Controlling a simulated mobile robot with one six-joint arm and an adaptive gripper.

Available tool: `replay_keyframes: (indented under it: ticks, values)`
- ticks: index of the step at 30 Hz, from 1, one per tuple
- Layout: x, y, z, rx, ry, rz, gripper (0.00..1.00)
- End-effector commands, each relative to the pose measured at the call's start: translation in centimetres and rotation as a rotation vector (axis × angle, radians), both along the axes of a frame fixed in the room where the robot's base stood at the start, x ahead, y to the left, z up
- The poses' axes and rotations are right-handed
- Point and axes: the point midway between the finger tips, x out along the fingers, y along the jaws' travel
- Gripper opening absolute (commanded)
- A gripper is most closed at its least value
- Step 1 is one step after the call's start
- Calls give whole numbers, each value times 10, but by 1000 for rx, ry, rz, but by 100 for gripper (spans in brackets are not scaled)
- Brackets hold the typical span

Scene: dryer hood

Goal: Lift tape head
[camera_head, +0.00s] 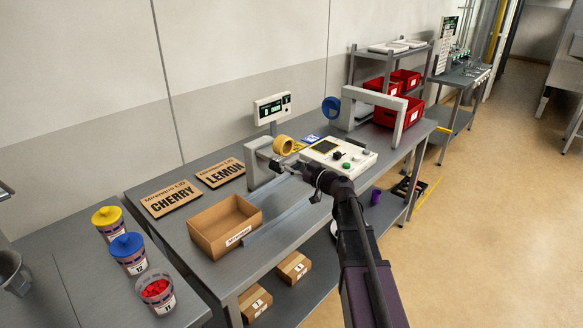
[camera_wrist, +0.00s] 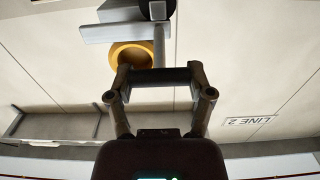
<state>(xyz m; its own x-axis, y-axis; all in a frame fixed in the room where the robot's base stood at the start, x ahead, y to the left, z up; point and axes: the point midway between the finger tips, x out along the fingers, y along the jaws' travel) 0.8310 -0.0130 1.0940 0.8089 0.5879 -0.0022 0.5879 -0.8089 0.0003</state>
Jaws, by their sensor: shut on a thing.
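The tape head shows in the camera_head view as a grey bracket (camera_head: 254,166) with a yellow tape roll (camera_head: 283,145) on it, at the middle of the grey bench. In the wrist view the yellow roll (camera_wrist: 131,56) is just beyond my fingers, partly hidden by them. My gripper (camera_wrist: 160,77) is shut on a dark horizontal bar (camera_wrist: 160,75), which spans between its two fingertips. In the camera_head view my gripper (camera_head: 290,168) is at the near side of the tape head, where my arm hides part of it.
An open cardboard box (camera_head: 225,225) stands left of the tape head. CHERRY (camera_head: 171,198) and LEMON (camera_head: 220,172) cartons lie flat behind it. A control panel (camera_head: 338,154) with buttons is close on the right. A second grey frame (camera_head: 402,114) and red bins (camera_head: 384,110) stand further right.

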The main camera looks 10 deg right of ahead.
Motion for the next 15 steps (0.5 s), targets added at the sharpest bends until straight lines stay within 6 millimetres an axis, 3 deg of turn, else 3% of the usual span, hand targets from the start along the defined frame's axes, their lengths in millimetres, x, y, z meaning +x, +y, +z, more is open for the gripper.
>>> replay_keyframes:
  ticks: [3, 4, 6, 7, 15]
  values:
    - [1, 1, 2, 7, -1, 2, 7]
    - [1, 1, 2, 7, -1, 2, 74]
    - [1, 1, 1, 6, -2, 1, 95]
    - [1, 1, 1, 6, -2, 1, 100]
    - [0, 0, 1, 3, -1, 0, 100]
